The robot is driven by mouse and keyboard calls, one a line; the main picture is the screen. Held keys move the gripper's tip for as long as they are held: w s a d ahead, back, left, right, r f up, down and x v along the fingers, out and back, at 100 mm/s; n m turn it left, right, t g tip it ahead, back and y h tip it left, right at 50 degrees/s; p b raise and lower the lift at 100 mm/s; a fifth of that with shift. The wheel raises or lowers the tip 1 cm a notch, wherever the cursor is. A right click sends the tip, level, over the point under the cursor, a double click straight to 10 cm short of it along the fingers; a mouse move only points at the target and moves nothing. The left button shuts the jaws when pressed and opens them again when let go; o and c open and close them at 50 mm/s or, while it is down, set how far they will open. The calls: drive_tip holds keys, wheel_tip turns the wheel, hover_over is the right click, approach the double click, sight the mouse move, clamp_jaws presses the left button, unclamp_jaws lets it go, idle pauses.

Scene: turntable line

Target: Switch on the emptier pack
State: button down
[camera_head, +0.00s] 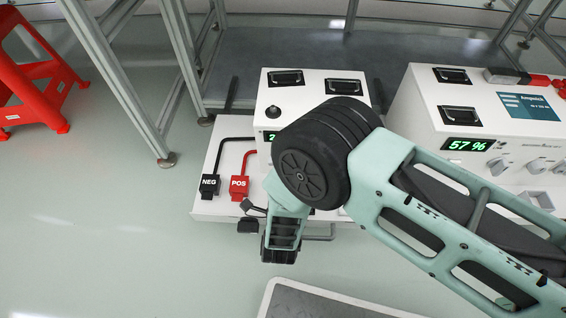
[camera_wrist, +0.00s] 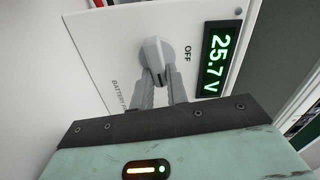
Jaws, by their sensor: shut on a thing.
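The left pack (camera_head: 310,90) is a white box, and its front is mostly hidden by my arm in the head view; a "2" shows on its partly covered display. The right pack (camera_head: 473,90) is a larger white box with a green display reading 57 % (camera_head: 468,145). In the wrist view, a white panel (camera_wrist: 105,55) carries a display reading 25.7 V (camera_wrist: 218,60) and a grey rotary knob (camera_wrist: 155,52). My gripper (camera_wrist: 160,82) is shut on this knob, one finger on each side. The word OFF is printed beside the knob, toward the display.
NEG (camera_head: 209,185) and POS (camera_head: 240,187) connectors with cables sit left of the left pack. A red stool (camera_head: 35,85) stands far left beside a metal frame (camera_head: 130,90). A grey-topped platform (camera_head: 320,303) is at the front. The floor at left is clear.

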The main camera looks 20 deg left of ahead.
drive_tip(key=shift+m+p, duration=0.3)
drive_tip(key=shift+m, duration=0.5)
drive_tip(key=shift+f, duration=0.1)
drive_tip(key=c, duration=1.4)
unclamp_jaws()
drive_tip(key=shift+p+v, duration=3.2)
drive_tip(key=shift+v, duration=5.5)
drive_tip(key=shift+a, duration=0.1)
